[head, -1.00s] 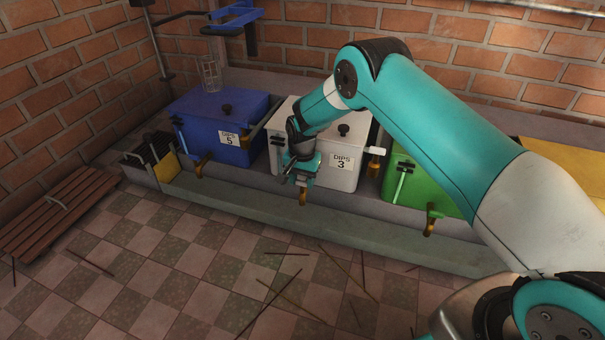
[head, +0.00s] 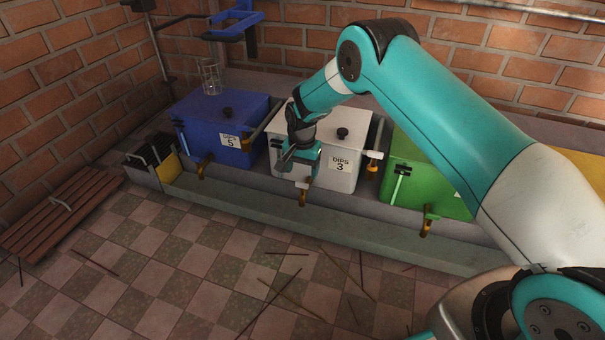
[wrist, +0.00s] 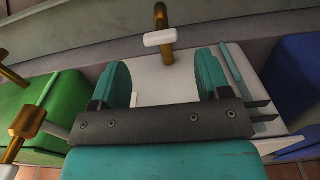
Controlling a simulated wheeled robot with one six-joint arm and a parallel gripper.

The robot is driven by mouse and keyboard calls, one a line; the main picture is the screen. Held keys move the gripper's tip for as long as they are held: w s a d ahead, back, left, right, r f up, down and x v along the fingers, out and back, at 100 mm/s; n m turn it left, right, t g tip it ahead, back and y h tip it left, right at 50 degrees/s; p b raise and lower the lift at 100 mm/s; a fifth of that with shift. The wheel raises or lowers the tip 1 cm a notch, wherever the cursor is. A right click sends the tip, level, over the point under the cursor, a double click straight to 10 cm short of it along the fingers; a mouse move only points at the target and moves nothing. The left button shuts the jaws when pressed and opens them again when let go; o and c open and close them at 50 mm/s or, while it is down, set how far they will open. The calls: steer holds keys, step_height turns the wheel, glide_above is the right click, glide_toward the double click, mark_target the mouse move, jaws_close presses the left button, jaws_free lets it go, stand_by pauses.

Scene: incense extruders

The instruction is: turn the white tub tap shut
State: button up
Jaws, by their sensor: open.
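The white tub (head: 352,183), labelled DIPS 3, stands between the blue and green tubs. A brass tap (head: 303,194) projects low from its front. In the wrist view this tap (wrist: 164,22) has a white crossbar handle (wrist: 158,38) lying across the picture. My gripper (wrist: 160,65) is open and empty, its two teal fingers apart. The handle sits just beyond the fingertips, roughly centred between them, with no contact visible. In the head view my gripper (head: 298,166) is in front of the tub, above the tap, and hides part of the tub's front.
The blue tub (head: 200,135) is left and the green tub (head: 440,190) right. Another brass fitting with a white lever (head: 374,155) stands at the white tub's right side. A stone ledge (head: 250,200) runs along the front. Thin sticks lie on the tiled floor.

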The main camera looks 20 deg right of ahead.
step_height(320, 180, up, 12)
steer(key=p, duration=0.5)
step_height(320, 180, up, 13)
steer(key=n+y+p, duration=0.1)
steer(key=n+p, duration=0.2)
glide_above(302, 184)
steer(key=s+a, duration=0.2)
steer(key=s, duration=0.3)
steer(key=s+a+r+n+y+p, duration=0.1)
steer(key=s+a+r+n, duration=0.15)
steer(key=s+r, duration=0.65)
steer(key=s+r+n+y+p, duration=0.1)
steer(key=s+r+n+p, duration=0.2)
steer(key=s, duration=0.5)
steer(key=s+r+n, duration=0.3)
steer(key=s+r, duration=0.2)
steer(key=s, duration=0.3)
steer(key=s+r+n+y+p, duration=0.1)
steer(key=s+r+n+p, duration=0.15)
steer(key=s+r, duration=0.4)
step_height(302, 184, up, 36)
steer(key=s+p, duration=0.2)
steer(key=p, duration=3.5)
steer(key=shift+s+a+f, duration=0.1)
